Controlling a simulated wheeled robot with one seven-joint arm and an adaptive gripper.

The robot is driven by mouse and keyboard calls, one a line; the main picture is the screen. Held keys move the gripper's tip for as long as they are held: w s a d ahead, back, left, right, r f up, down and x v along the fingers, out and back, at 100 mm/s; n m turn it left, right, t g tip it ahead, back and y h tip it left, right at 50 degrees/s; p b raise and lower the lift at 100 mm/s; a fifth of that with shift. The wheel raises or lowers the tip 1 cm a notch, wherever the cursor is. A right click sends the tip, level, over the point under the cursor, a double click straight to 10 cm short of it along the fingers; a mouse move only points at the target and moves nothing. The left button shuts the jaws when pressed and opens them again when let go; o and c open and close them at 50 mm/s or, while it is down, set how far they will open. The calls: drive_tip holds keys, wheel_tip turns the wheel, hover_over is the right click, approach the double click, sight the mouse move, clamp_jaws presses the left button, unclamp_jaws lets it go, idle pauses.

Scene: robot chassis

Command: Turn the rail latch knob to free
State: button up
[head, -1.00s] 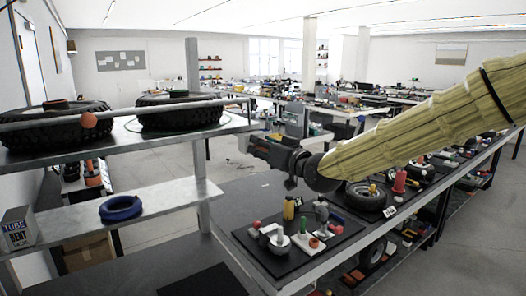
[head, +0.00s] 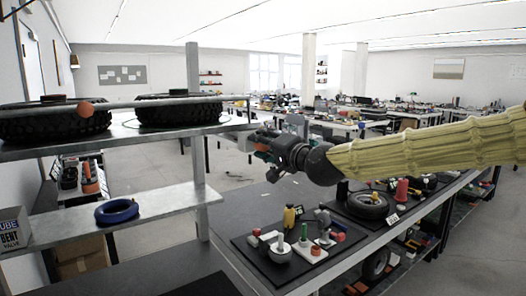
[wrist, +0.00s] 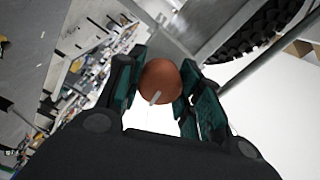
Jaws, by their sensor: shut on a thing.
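A round orange-brown knob (wrist: 160,78) with a pale pointer-like mark sits between my fingers in the wrist view. My gripper (wrist: 162,92) is shut on it, with one dark green finger on each side. In the head view my gripper (head: 254,139) is at the right end of the upper tyre shelf, and the knob in it is mostly hidden by the fingers. A metal rail (head: 150,103) runs along the front of the shelf. Another orange ball (head: 85,109) sits on this rail at the left, apart from my gripper.
Two tyres (head: 180,110) rest on the upper shelf behind the rail. A blue ring (head: 117,211) lies on the lower shelf. Below my arm, a bench holds a dark mat (head: 250,252) with small parts and a wheel (head: 367,204).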

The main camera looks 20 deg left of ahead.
drive_tip(key=shift+w+r+m+b, duration=0.1)
drive_tip(key=shift+m+b, duration=0.45)
drive_tip(key=shift+m, duration=0.55)
drive_tip(key=o, duration=1)
drive_tip(key=shift+d, duration=0.1)
drive_tip(key=shift+o, duration=0.2)
drive_tip(key=v, duration=1.2)
